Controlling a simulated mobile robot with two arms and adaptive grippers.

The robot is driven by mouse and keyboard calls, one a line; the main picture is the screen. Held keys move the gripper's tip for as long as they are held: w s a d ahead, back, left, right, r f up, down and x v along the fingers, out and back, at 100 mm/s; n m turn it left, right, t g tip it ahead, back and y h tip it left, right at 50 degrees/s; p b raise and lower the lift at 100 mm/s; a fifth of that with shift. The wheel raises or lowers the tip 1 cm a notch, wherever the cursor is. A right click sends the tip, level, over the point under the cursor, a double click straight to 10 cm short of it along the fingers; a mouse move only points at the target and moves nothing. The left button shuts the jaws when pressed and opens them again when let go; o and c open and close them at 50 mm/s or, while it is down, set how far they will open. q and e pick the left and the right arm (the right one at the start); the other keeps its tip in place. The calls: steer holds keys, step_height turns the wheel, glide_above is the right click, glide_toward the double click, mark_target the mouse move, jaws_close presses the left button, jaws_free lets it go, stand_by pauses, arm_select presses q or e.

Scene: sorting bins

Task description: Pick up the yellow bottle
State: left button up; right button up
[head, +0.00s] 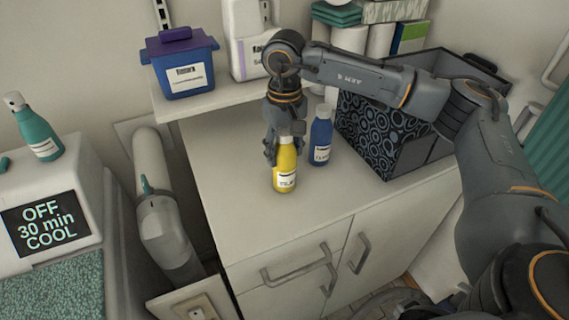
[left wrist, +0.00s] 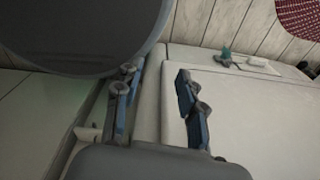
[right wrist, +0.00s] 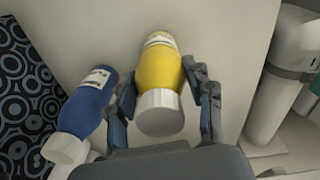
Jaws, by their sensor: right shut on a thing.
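The yellow bottle (head: 285,178) with a white cap stands upright on the white counter (head: 238,215). My right gripper (head: 285,150) comes down on it from above and is shut around its upper part. In the right wrist view the yellow bottle (right wrist: 160,70) lies between the two fingers of my right gripper (right wrist: 162,85), with its white cap toward the palm. My left gripper (left wrist: 157,73) shows only in the left wrist view; its fingers are apart with nothing between them.
A blue bottle (head: 320,140) stands close beside the yellow one, right in the head view. Behind it is a dark patterned box (head: 383,128). A blue bin with a purple lid (head: 182,75) sits on the raised shelf. The counter's front left is clear.

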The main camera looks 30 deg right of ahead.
steer(key=c, duration=0.3)
steer(key=shift+r, duration=0.15)
